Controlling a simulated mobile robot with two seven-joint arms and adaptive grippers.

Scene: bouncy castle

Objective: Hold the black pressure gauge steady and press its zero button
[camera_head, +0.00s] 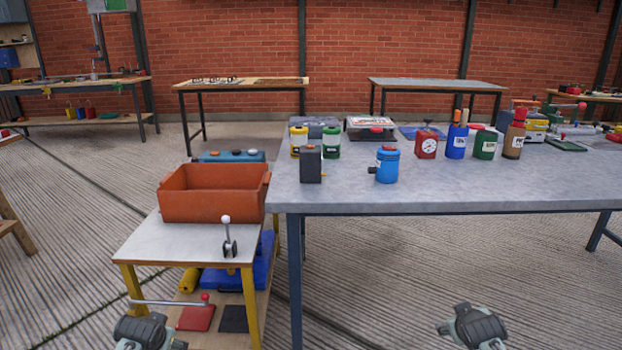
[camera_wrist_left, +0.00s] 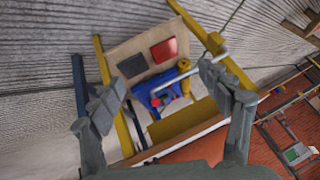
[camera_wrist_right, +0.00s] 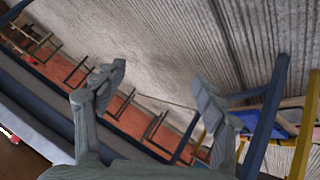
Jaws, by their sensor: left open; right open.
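A black block-shaped device (camera_head: 311,164), which looks like the black pressure gauge, stands upright near the left front corner of the grey table (camera_head: 450,196). Its front is plain dark; no dial shows on this side. A small knob or button seems to sit on its top, too small to make out. My left gripper (camera_wrist_left: 163,77) is open and empty, low in front of the small side bench. My right gripper (camera_wrist_left: 0,0) is not in that view; it is open and empty in the right wrist view (camera_wrist_right: 158,76), low in front of the table. Both are well apart from the device.
A blue canister (camera_head: 387,165) stands just right of the black device, with yellow and green ones behind. A red gauge (camera_head: 427,144) and several bottles stand farther right. An orange bin (camera_head: 213,192) and a lever (camera_head: 228,240) occupy the side bench. The table's front right is clear.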

